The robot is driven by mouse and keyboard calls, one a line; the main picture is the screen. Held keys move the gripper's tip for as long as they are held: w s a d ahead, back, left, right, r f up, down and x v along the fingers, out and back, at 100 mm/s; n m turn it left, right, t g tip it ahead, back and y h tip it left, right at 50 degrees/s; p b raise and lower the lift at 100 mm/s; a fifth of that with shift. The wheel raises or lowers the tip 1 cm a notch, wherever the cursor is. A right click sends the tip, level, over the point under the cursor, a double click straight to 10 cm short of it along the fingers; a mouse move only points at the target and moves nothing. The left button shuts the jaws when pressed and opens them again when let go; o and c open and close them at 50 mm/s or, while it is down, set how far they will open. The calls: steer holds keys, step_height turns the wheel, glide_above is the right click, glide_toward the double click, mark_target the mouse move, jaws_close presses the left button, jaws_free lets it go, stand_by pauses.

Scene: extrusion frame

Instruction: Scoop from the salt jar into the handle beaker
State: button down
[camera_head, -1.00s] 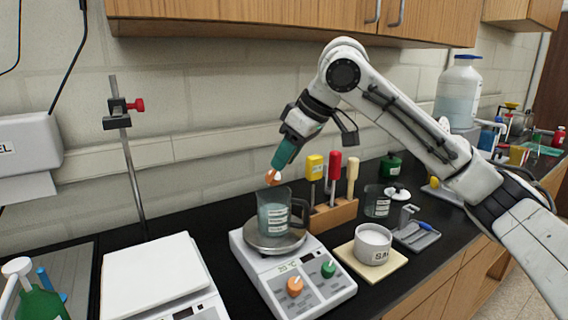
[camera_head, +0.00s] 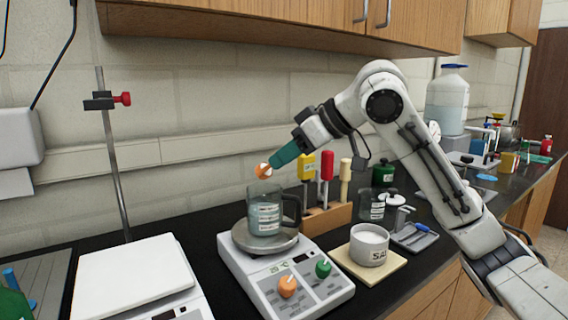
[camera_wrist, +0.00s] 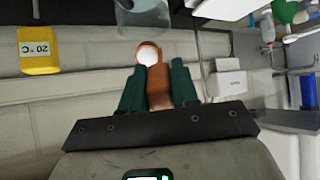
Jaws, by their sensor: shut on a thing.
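My gripper (camera_head: 277,161) has teal fingers shut on an orange scoop (camera_head: 263,170), held just above the mouth of the handle beaker. In the wrist view the scoop (camera_wrist: 158,85) points away from me and its bowl shows white, seemingly salt. The clear handle beaker (camera_head: 265,216) stands upright on the round plate of a white stirrer, its dark handle to the right; part of it also shows at the top of the wrist view (camera_wrist: 145,14). The salt jar (camera_head: 369,252), a white open pot filled with white salt, stands on a pale board to the right.
The stirrer (camera_head: 262,272) has an orange and a green knob. A wooden rack (camera_head: 325,217) with upright yellow, red and cream-handled tools stands behind the beaker. A white balance (camera_head: 130,272) and a clamp stand (camera_head: 113,165) are at left. Wooden cabinets (camera_head: 270,22) hang above.

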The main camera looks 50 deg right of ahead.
steer(key=f+t+b, duration=0.1)
steer(key=b, duration=0.2)
steer(key=s+f+t+y+b, duration=0.1)
steer(key=t+b, duration=0.1)
steer(key=f+t+b, duration=0.1)
steer(key=t+b, duration=0.1)
steer(key=b, duration=0.1)
steer(key=shift+s+d+b, duration=0.2)
steer(key=shift+b, duration=0.15)
steer(key=shift+s+t+b, duration=0.1)
steer(key=shift+t+b, duration=0.2)
steer(key=shift+d+r, duration=0.15)
stand_by(0.8)
